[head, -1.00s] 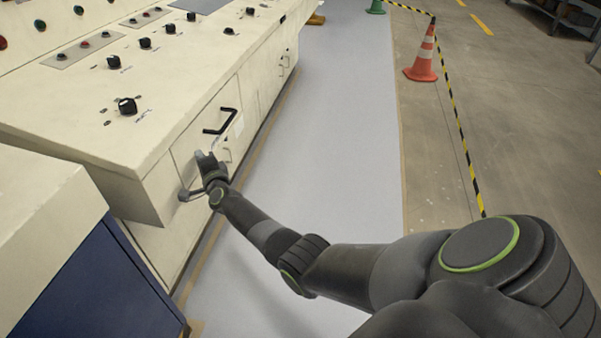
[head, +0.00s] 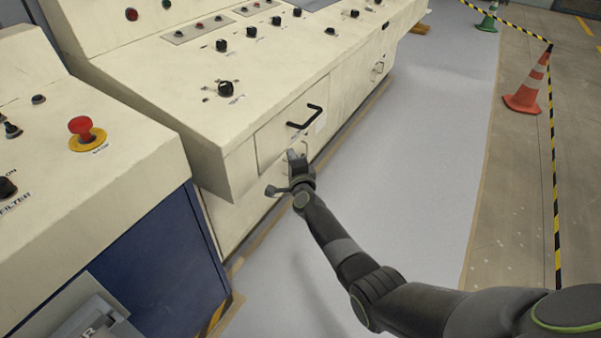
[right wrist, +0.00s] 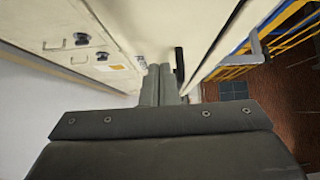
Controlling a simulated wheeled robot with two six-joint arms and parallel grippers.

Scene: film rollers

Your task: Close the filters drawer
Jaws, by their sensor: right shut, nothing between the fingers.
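A drawer front (head: 275,136) with a black bar handle (head: 304,117) is set in the side of the cream console, and I see no clear gap around it. I cannot read its label, so I cannot tell if it is the filters drawer. My right gripper (head: 292,157) is just below that handle, near the console's front. In the right wrist view its fingers (right wrist: 158,85) are shut and empty, with the black handle (right wrist: 180,65) beside them. I cannot tell if the fingertips touch the panel. My left gripper is not in view.
A cream console with a red button (head: 82,127) and a blue side (head: 165,262) stands at the left. A grey part (head: 92,318) shows at bottom left. An orange cone (head: 526,92) and striped tape (head: 555,185) are at the right. The grey floor strip (head: 420,170) is clear.

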